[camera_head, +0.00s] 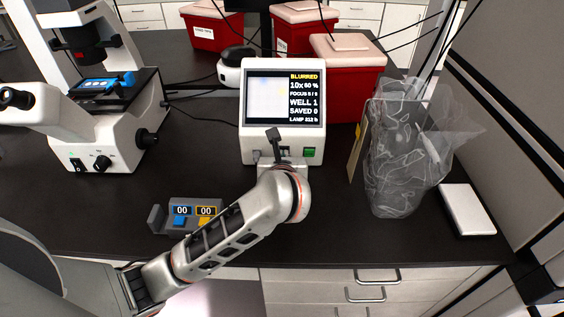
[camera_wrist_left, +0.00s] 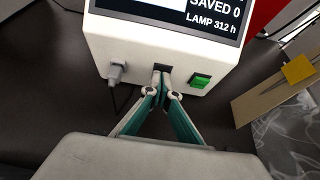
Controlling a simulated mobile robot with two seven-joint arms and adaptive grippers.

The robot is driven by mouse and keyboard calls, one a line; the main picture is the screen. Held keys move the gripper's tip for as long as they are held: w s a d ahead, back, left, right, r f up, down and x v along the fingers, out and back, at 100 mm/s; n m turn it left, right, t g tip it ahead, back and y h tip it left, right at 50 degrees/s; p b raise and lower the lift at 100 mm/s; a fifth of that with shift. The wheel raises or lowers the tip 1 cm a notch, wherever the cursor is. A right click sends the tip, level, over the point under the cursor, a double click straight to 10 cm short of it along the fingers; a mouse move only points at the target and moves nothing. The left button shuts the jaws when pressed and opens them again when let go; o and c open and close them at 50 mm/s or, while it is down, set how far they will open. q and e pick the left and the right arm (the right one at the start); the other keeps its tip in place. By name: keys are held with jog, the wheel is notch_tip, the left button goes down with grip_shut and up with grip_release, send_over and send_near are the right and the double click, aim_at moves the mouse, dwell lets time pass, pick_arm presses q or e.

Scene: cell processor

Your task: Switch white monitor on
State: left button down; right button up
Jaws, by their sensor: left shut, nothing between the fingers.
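The white monitor (camera_head: 251,145) stands upright on the dark bench. Its screen (camera_head: 284,98) is lit and shows text such as "BLURRED", "WELL 1" and "LAMP 312 h". A green switch (camera_head: 309,152) is on its lower front, at the right; it also shows in the left wrist view (camera_wrist_left: 201,80). My left gripper (camera_head: 273,136) is in front of the monitor. In the left wrist view its closed fingertips (camera_wrist_left: 162,76) are at a dark slot, left of the green switch. I cannot tell whether they touch the front. My right gripper is out of view.
A microscope (camera_head: 115,125) stands at the left. A counter with two displays (camera_head: 196,211) lies near the front edge. Red bins (camera_head: 345,85) stand behind the monitor. A clear plastic bag (camera_head: 400,150) and a white box (camera_head: 467,210) are at the right.

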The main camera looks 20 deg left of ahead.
pick_arm(q)
jog(key=shift+s+r, duration=0.25)
jog(key=shift+s, duration=0.2)
jog(key=shift+w+f, duration=0.1)
jog(key=shift+w, duration=0.3)
jog(key=shift+r+p, duration=0.35)
jog(key=shift+r, duration=0.4)
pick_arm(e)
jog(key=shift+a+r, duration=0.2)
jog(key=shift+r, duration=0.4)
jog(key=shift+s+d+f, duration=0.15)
